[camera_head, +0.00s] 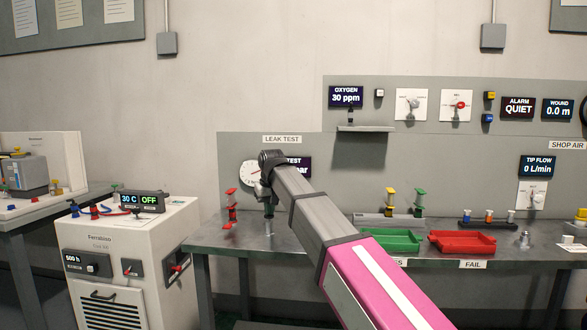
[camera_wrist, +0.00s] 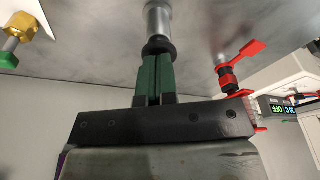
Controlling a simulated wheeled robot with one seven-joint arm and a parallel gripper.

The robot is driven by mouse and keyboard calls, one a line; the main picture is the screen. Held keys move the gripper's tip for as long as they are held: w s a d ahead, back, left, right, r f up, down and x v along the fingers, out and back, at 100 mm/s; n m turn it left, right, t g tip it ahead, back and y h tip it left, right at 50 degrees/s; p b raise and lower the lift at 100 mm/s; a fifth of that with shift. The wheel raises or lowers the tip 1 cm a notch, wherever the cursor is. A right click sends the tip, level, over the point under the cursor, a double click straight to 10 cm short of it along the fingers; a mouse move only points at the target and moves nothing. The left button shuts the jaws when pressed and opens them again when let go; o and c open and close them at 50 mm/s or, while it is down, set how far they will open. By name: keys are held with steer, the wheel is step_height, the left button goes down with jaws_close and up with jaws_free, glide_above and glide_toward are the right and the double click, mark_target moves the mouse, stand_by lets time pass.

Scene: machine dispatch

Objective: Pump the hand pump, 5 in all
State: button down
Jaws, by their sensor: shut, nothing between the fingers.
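The hand pump shows in the wrist view as a silver cylinder (camera_wrist: 158,20) with a black knob (camera_wrist: 158,46) at its end. My gripper (camera_wrist: 156,60) is shut, its green fingers together with nothing between them. Their tips are at the black knob and look to touch it; the exact contact is hard to see.
A red valve (camera_head: 231,205) stands just left of my gripper; it also shows in the wrist view (camera_wrist: 230,75). A green tray (camera_head: 390,240) and a red tray (camera_head: 462,243) lie to the right. A white chiller cabinet (camera_head: 125,250) stands at the left.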

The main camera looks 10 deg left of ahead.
steer(key=shift+f, duration=0.2)
steer(key=shift+r, duration=0.1)
steer(key=shift+w+a+v, duration=0.1)
steer(key=shift+w+v, duration=0.05)
steer(key=shift+v, duration=0.65)
steer(key=shift+w+a+v, duration=0.1)
steer(key=shift+v, duration=0.65)
steer(key=shift+w+a+v, duration=0.1)
steer(key=shift+w+v, duration=0.05)
steer(key=shift+v, duration=0.65)
steer(key=shift+r, duration=0.2)
steer(key=shift+w+a+v, duration=0.1)
steer(key=shift+w+v, duration=0.05)
steer(key=shift+v, duration=0.8)
steer(key=shift+w+a+v, duration=0.15)
steer(key=shift+w+v, duration=0.05)
steer(key=shift+v, duration=0.75)
steer(key=shift+w+a+v, duration=0.1)
steer(key=shift+w+v, duration=0.05)
steer(key=shift+v, duration=0.8)
steer(key=shift+r, duration=0.1)
